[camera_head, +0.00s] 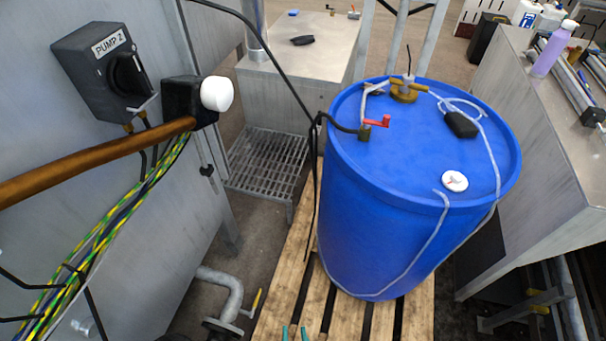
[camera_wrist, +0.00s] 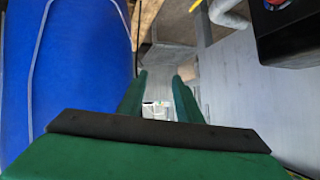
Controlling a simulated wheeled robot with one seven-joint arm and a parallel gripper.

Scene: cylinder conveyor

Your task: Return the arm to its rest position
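My gripper (camera_wrist: 160,95) shows in the wrist view as two green fingers with a clear gap between them. It is open and nothing is held in it. In the head view only the green fingertips of my gripper (camera_head: 295,333) show at the bottom edge, over the wooden pallet (camera_head: 272,322) and in front of the blue drum (camera_head: 375,235). The rest of my arm is out of the head view. In the wrist view the blue drum (camera_wrist: 85,80) fills the left side, beside the fingers and apart from them.
A grey cabinet wall with a pump switch (camera_head: 105,72) and a brown pipe (camera_head: 95,160) stands at the left. A pipe with a yellow-handled valve (camera_head: 225,300) is low beside the pallet. A metal bench (camera_head: 535,130) stands at the right. A black hose hangs by the drum.

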